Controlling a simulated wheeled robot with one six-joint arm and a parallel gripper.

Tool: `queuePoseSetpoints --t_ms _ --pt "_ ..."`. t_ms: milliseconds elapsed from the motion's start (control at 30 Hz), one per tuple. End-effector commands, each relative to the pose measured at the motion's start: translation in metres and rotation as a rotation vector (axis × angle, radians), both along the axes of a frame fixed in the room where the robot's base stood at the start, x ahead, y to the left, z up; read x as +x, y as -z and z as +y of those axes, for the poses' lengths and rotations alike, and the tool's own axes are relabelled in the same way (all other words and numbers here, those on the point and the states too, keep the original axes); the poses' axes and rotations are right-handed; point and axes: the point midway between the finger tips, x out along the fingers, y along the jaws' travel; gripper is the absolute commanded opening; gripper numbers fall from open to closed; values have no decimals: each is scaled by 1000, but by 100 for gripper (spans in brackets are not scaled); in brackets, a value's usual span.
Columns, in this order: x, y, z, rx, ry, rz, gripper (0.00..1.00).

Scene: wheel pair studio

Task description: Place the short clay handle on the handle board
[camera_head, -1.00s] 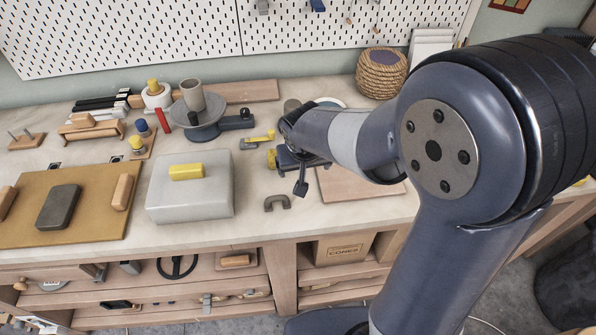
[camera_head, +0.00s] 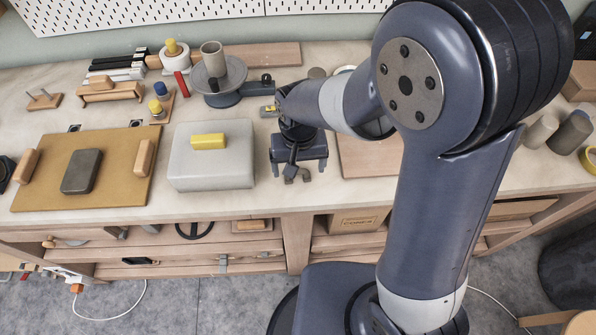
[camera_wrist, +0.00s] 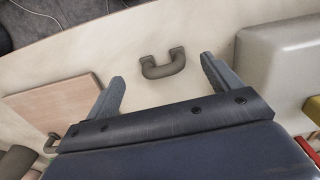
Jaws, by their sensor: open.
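A grey-brown arched clay handle (camera_wrist: 163,66) lies on the worktop between the spread finger tips of my gripper (camera_wrist: 163,74) in the wrist view, untouched. In the head view, part of this handle (camera_head: 304,175) shows below my gripper (camera_head: 298,168), which hides the rest. My gripper is open and empty above it. A second similar handle (camera_wrist: 51,143) shows partly at the lower left of the wrist view; I cannot tell which is the short one. A flat pinkish wooden board (camera_wrist: 50,95), likely the handle board, appears bare where visible; it also shows in the head view (camera_head: 362,162), partly behind my arm.
A pale grey block (camera_head: 212,172) with a yellow piece (camera_head: 208,142) on top stands left of my gripper. A tan board (camera_head: 113,188) lies further left. A turntable with a cup (camera_head: 212,57) stands behind. The worktop's front edge is close to the handle.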

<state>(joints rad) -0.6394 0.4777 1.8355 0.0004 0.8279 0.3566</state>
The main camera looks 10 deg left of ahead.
Motion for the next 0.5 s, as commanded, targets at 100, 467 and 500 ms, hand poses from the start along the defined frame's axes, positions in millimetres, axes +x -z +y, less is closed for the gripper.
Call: queuePoseSetpoints --t_ms 100,467,500 --pt "-3 15 0 -4 -1 5 85" --pt "-3 42 1 -1 0 1 85" --pt "-2 42 1 -1 0 1 85"
